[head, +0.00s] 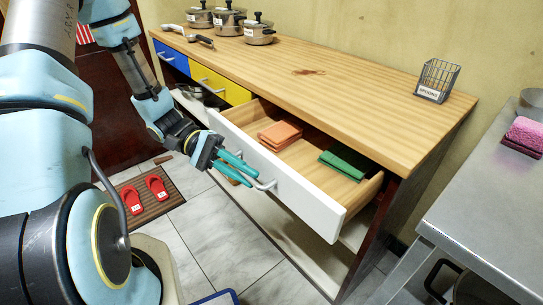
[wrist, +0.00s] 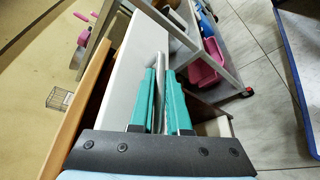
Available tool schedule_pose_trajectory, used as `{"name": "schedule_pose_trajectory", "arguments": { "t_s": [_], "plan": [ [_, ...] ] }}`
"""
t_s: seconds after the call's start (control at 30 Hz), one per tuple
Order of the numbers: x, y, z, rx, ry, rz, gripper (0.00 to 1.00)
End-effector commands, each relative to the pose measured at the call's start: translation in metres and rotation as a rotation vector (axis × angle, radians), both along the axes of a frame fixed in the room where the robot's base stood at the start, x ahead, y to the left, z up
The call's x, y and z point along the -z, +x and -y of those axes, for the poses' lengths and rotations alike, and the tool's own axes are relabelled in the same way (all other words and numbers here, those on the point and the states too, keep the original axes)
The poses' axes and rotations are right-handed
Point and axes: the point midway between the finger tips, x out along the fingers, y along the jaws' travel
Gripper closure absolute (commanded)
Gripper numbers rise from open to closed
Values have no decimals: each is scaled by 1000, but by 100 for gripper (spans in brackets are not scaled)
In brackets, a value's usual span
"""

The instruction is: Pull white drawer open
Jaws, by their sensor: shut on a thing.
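The white drawer (head: 285,180) is pulled out of the wooden counter in the head view, and its inside shows. An orange folded cloth (head: 280,135) and a green folded cloth (head: 344,165) lie in it. In the wrist view, the fingers of my gripper (wrist: 165,92) stand on both sides of the handle (wrist: 159,70), beside the white drawer front (wrist: 128,85).
Blue (head: 171,56) and yellow (head: 219,84) drawers are closed at the left. Several pots and a wire basket (head: 437,80) stand on the counter (head: 330,85). A grey table (head: 495,195) is at the right. Red slippers (head: 145,193) lie on a mat. Tiled floor (head: 215,235) is open in front.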

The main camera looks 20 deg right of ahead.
Motion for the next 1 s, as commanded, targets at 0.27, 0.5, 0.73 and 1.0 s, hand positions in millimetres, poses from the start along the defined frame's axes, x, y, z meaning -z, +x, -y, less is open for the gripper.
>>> {"name": "schedule_pose_trajectory", "arguments": {
  "t_s": [0.27, 0.5, 0.73, 1.0],
  "plan": [
    [-1, -12, -49, -5, 3, 0, 100],
    [0, -17, -67, -3, 1, 2, 100],
    [0, -17, -70, -2, 1, 2, 100],
    [1, -17, -70, -2, 1, 2, 77]
  ]
}}
